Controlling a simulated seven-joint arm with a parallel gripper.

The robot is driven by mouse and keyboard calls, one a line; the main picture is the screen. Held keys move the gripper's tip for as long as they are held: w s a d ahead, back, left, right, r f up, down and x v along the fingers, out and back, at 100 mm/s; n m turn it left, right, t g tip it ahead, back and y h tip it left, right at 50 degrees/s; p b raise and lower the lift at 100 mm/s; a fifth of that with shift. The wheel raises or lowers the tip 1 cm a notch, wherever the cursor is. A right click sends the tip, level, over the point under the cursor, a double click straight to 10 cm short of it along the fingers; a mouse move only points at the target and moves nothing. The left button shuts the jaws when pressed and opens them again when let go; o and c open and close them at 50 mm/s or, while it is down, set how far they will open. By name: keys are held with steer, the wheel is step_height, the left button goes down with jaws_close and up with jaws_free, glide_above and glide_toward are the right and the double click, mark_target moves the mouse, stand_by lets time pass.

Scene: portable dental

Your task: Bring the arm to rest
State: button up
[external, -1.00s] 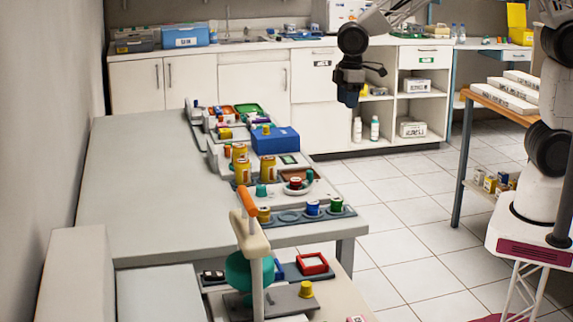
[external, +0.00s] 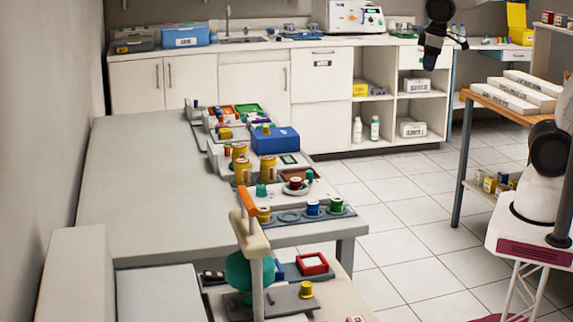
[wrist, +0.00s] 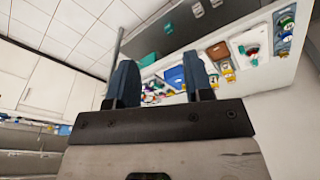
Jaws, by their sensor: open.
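My gripper (external: 430,62) hangs high at the upper right in the external view, in front of the white cabinets and well clear of the table. In the wrist view its two dark fingers (wrist: 160,84) stand apart with nothing between them. My upper arm links are mostly out of the external frame, and part of my white base shows at the right edge.
A long grey table (external: 160,190) carries several cans, trays and a blue box (external: 275,140). A wooden-topped shelf (external: 500,106) with white boxes stands at right. White cabinets (external: 250,85) line the back. The tiled floor (external: 400,215) between is clear.

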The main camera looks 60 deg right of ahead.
steer(key=s+d+m, duration=0.3)
steer(key=s+d, duration=0.3)
steer(key=s, duration=0.6)
steer(key=shift+s+f+t, duration=0.25)
steer(key=shift+s+t, duration=0.05)
